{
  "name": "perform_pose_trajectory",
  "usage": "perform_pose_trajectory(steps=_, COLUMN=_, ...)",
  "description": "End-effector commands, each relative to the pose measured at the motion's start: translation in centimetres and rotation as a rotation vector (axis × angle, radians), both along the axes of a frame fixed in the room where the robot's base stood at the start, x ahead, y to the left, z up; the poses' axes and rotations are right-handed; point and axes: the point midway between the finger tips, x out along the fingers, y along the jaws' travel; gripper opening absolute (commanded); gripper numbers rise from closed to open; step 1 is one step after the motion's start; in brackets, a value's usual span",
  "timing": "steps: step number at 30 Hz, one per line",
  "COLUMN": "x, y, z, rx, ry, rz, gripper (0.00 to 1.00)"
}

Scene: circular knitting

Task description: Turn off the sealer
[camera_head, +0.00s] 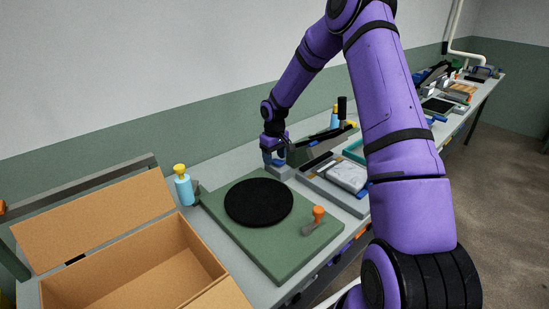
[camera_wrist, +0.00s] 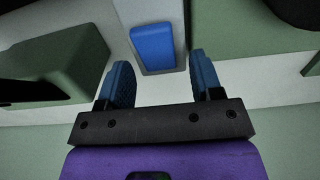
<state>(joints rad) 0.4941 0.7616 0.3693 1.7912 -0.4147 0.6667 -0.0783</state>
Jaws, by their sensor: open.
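My gripper (camera_head: 272,160) is open and pointed down, low over the far side of the bench beside a small grey block (camera_head: 282,173). In the wrist view its two blue fingers (camera_wrist: 160,72) stand apart with nothing held between them. A blue rectangular piece (camera_wrist: 153,48) on a light grey surface shows just beyond the fingertips, roughly between them; I cannot tell whether it is the sealer's switch. A dark, long-armed device, likely the sealer (camera_head: 322,146), lies right of my gripper in the head view, partly hidden by my arm. Its power state cannot be told.
A green board (camera_head: 285,255) bears a black disc (camera_head: 259,202) and an orange-handled scraper (camera_head: 317,215). A blue bottle with a yellow cap (camera_head: 183,188) stands left of it. An open cardboard box (camera_head: 207,262) is at front left. A tray (camera_head: 347,178) lies right of the board.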

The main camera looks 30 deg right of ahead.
Motion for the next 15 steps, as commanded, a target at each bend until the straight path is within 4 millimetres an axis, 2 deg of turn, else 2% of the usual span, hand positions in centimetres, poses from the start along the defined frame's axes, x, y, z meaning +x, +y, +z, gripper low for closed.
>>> perform_pose_trajectory(steps=11, x=0.0, y=-0.01, z=-0.56, rx=0.0, ry=-0.001, rz=-0.001, gripper=0.6)
perform_pose_trajectory(steps=15, x=-0.01, y=-0.01, z=-0.55, rx=0.0, ry=-0.001, rz=-0.001, gripper=0.3)
